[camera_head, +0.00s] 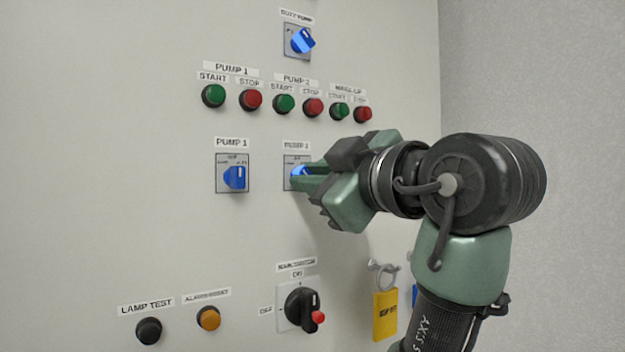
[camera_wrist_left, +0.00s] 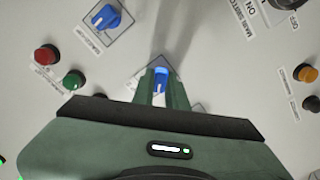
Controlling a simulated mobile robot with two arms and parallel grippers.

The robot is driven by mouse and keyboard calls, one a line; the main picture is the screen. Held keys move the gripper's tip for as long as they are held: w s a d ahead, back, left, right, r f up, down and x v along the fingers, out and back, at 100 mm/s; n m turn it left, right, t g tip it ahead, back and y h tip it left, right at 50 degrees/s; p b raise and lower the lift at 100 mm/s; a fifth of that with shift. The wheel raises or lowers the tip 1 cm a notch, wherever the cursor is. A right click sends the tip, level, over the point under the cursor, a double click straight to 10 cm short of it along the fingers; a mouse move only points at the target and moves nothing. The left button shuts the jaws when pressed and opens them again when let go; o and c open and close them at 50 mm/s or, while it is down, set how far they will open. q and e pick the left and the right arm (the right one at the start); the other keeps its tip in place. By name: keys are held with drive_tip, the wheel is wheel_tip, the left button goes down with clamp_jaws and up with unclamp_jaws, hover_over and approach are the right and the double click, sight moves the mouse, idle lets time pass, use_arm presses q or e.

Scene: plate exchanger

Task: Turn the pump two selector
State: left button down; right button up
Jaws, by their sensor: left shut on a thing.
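The pump two selector (camera_head: 299,171) is a blue knob on a square plate in the middle of the panel, its label above it partly readable. My left gripper (camera_head: 300,180) reaches it from the right and covers part of the knob and plate. In the left wrist view the blue knob (camera_wrist_left: 161,76) sits between the tips of my green fingers (camera_wrist_left: 161,88), which are shut on it. The knob's exact angle is hard to tell behind the fingers. My right gripper is in neither view.
The pump 1 selector (camera_head: 234,178) is to the left. Green and red buttons (camera_head: 284,103) run above, below the duty pump selector (camera_head: 301,41). The black main switch (camera_head: 300,308) and a yellow tag (camera_head: 385,313) are below. Another blue selector (camera_wrist_left: 106,18) shows in the wrist view.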

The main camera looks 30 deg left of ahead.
use_arm(q)
drive_tip(key=shift+r+m+b, duration=0.1)
drive_tip(key=shift+m+b, duration=2.2)
drive_tip(key=shift+m, duration=1.8)
drive_tip(key=c, duration=1.4)
unclamp_jaws()
drive_tip(key=shift+c, duration=0.2)
drive_tip(key=shift+a, duration=0.2)
